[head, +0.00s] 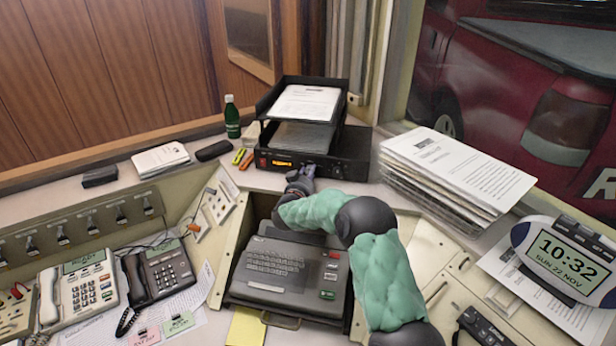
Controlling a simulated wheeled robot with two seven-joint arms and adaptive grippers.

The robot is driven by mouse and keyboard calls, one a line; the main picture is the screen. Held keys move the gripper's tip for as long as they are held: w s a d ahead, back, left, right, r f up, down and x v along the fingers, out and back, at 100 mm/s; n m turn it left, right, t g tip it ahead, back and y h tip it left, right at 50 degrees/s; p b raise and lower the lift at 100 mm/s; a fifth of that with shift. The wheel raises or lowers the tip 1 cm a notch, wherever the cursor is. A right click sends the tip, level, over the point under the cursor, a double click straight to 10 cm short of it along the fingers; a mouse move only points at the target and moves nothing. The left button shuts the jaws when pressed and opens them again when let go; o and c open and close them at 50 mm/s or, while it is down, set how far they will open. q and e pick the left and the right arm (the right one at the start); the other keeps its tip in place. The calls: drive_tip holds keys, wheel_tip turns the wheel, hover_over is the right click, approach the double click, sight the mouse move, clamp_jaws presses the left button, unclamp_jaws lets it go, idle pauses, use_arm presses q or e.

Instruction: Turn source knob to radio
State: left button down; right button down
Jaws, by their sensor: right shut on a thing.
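A black radio unit (347,160) with a lit orange display (281,164) stands at the back of the console, under a paper tray. My right arm reaches up from the bottom right in a green sleeve. My right gripper (303,174) is at the lower front of the unit, right of the display, and is shut on a knob there. The gripper covers the knob, so its pointer and setting cannot be read. My left gripper is not in view.
A two-tier black tray (262,112) with papers stands on the unit. A green bottle (232,117) stands to its left and a tall paper stack (455,175) to its right. A keyboard terminal (290,272) lies below my forearm. Phones (78,288) are at the left, a digital clock (565,258) at the right.

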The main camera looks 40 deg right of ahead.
drive_tip(key=shift+a+f+m, duration=0.15)
drive_tip(key=shift+f+m, duration=0.25)
drive_tip(key=shift+m, duration=0.1)
drive_tip(key=c, duration=1.2)
unclamp_jaws()
drive_tip(key=shift+r, duration=0.1)
drive_tip(key=v, duration=1.2)
drive_tip(key=shift+r, duration=0.2)
